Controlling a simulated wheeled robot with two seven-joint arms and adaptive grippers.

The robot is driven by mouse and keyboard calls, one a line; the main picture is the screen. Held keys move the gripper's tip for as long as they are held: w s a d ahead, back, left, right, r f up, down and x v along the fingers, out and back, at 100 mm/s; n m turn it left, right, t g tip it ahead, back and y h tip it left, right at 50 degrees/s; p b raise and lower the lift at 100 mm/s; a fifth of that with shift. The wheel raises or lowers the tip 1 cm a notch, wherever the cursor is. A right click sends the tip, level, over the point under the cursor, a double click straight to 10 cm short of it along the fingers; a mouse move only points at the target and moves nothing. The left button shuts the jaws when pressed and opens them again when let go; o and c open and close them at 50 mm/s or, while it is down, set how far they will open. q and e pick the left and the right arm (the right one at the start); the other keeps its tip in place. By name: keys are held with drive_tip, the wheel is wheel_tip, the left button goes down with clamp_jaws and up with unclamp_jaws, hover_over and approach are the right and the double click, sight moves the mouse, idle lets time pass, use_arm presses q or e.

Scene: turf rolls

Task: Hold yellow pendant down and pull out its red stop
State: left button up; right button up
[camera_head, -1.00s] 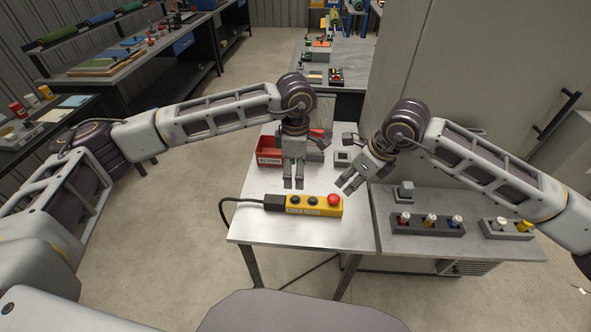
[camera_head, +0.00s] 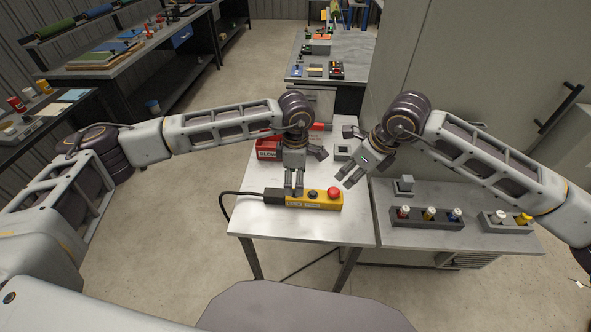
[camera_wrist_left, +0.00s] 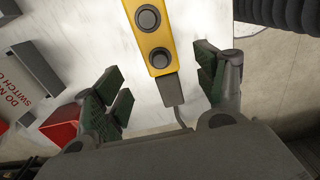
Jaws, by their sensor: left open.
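The yellow pendant (camera_head: 322,206) lies flat on the light metal table, with a black cable at its left end. Its red stop (camera_head: 333,193) stands at the right end, uncovered. My left gripper (camera_head: 294,190) is over the pendant's left part, fingers pointing down. In the left wrist view the pendant (camera_wrist_left: 155,38), with two dark round buttons, runs between my open left fingers (camera_wrist_left: 160,84); whether they touch it is unclear. The red stop is outside that view. My right gripper (camera_head: 350,177) is tilted, right of and behind the red stop, apart from it, fingers apart and empty.
A red lettered box (camera_head: 268,149) stands behind my left gripper. A side bench at right holds a rack of coloured knobs (camera_head: 428,217). The table front (camera_head: 300,224) is clear.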

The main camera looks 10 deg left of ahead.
sight(303, 198)
use_arm(q)
drive_tip(key=shift+f, duration=3.95)
